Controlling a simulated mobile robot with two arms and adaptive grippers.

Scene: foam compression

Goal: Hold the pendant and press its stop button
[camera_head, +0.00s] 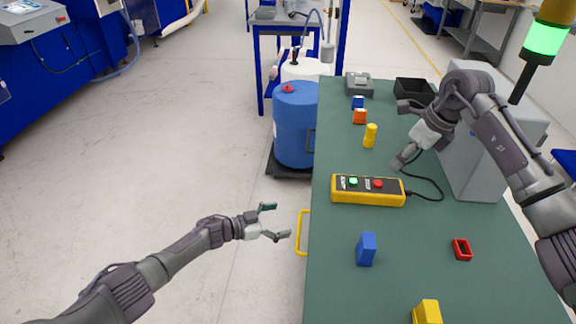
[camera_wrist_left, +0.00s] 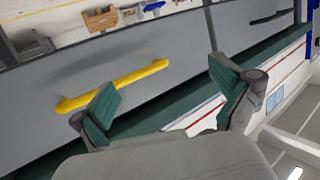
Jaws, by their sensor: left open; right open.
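The pendant (camera_head: 367,191) is a yellow box with a dark top, lying flat on the green table in the head view. It has a green button (camera_head: 353,182) on its left and a red button (camera_head: 378,184) to the right of that. A black cable leaves its right end. My left gripper (camera_head: 277,221) is open and empty, left of the table edge and apart from the pendant. In the left wrist view its open fingers (camera_wrist_left: 163,105) face the table's side. My right gripper (camera_head: 402,161) is open above the table, just behind the pendant's right end.
The green table (camera_head: 335,290) has a yellow handle (camera_head: 301,232) on its left side, also in the left wrist view (camera_wrist_left: 115,86). A blue block (camera_head: 366,249), red frame (camera_head: 462,249) and yellow block (camera_head: 427,312) lie in front. A yellow peg (camera_head: 370,135) stands behind. A grey box (camera_head: 475,165) stands right.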

